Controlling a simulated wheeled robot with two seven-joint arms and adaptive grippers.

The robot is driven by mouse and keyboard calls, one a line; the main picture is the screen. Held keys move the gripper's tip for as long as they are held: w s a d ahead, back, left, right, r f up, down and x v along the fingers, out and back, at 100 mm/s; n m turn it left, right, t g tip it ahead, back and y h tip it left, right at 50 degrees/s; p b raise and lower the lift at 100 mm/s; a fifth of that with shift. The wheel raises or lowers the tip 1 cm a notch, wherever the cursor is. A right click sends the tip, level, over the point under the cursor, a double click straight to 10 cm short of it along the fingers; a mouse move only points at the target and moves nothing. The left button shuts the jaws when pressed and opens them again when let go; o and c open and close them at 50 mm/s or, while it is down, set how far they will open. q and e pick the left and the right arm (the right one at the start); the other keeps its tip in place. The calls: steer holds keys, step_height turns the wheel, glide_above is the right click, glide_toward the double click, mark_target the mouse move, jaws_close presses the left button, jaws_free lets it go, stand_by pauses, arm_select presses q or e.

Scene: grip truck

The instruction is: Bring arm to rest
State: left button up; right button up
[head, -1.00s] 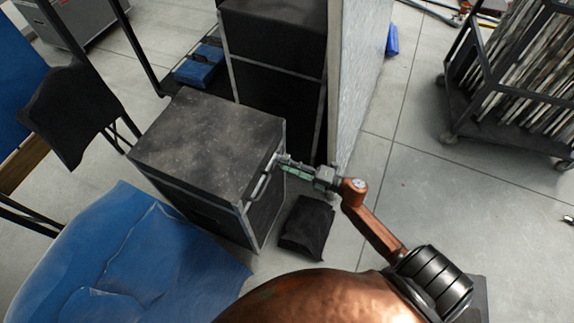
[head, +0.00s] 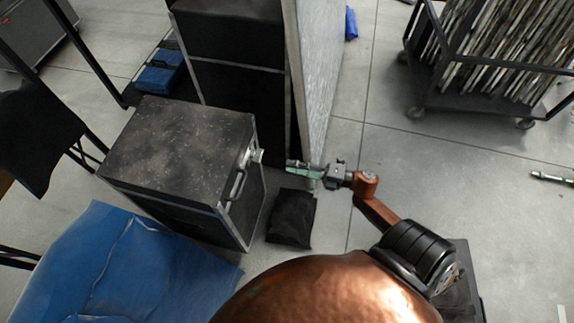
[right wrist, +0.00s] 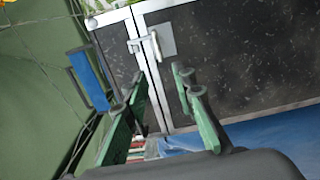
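My right arm reaches forward from the copper body at the bottom of the head view. Its gripper (head: 292,168) is in the air just right of a black case (head: 180,145) with metal edges, with a small gap between them. In the right wrist view its two green fingers (right wrist: 160,92) are spread apart with nothing between them. A case with metal edges and a latch (right wrist: 152,45) shows beyond the fingertips. My left gripper is not in view.
A black bag (head: 292,218) lies on the floor below the gripper. A tall black case (head: 235,95) and an upright grey panel (head: 318,80) stand behind. A blue sheet (head: 125,265) is at lower left. A wheeled cart (head: 470,95) is at upper right. Floor right of my arm is mostly clear.

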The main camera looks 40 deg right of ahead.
stand_by(0.5)
